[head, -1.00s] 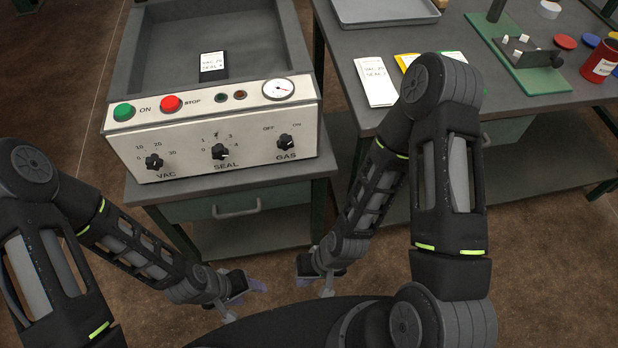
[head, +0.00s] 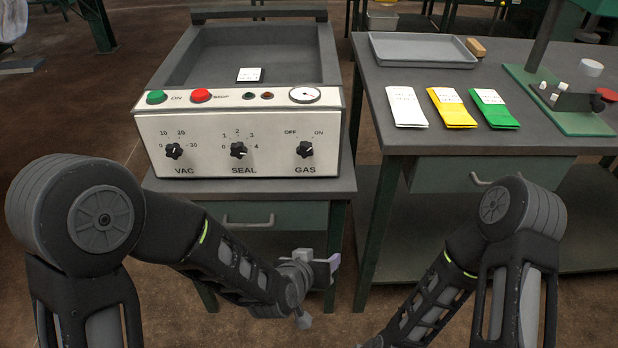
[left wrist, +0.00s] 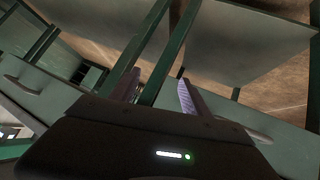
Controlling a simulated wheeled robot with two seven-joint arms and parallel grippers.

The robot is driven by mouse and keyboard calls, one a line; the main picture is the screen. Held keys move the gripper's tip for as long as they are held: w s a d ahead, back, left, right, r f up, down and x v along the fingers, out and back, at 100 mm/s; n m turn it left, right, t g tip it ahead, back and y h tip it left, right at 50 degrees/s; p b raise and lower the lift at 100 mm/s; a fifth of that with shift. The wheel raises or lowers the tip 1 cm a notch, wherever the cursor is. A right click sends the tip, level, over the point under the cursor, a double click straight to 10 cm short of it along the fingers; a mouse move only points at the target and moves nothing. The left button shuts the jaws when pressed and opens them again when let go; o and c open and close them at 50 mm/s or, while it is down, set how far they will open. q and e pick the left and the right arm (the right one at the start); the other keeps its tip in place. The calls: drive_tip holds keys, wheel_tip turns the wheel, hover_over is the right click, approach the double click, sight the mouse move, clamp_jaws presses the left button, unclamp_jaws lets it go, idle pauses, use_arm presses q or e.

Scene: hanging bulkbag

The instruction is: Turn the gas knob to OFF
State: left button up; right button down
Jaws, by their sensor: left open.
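The gas knob (head: 304,149) is a small black knob at the right of the white front panel (head: 215,162) of the machine. OFF is printed at its upper left and ON at its upper right. Its pointer is too small to read surely. My left gripper (head: 321,264) is open and empty, below and to the right of the knob, in front of the machine's stand and well apart from the panel. Its two fingers show in the left wrist view (left wrist: 160,92) with nothing between them. My right gripper is below the head view's lower edge.
The VAC knob (head: 174,151) and SEAL knob (head: 238,150) sit left of the gas knob. Above are a green button (head: 156,97), a red button (head: 201,95) and a gauge (head: 304,94). A table (head: 460,140) with coloured packets stands at the right.

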use_arm(q)
drive_tip(key=w+d+r+t+b, duration=0.3)
drive_tip(key=w+r+t+b, duration=0.15)
drive_tip(key=r, duration=0.55)
drive_tip(key=n+t+y+b, duration=0.2)
drive_tip(key=n+t+y, duration=0.1)
drive_tip(key=t+y, duration=0.2)
approach(305, 152)
drive_tip(key=shift+w+a+r+g, duration=0.15)
drive_tip(key=shift+w+r+g, duration=0.05)
drive_tip(key=shift+r+g, duration=0.1)
use_arm(e)
wheel_tip(305, 152, down, 8)
drive_tip(key=shift+f, duration=0.15)
use_arm(q)
drive_tip(key=shift+w, duration=0.15)
drive_tip(key=w, duration=0.7)
drive_tip(key=shift+w+b, duration=0.3)
drive_tip(key=shift+b, duration=0.1)
use_arm(e)
drive_tip(key=shift+w+d+f, duration=0.15)
drive_tip(key=shift+f, duration=0.4)
use_arm(q)
clamp_jaws()
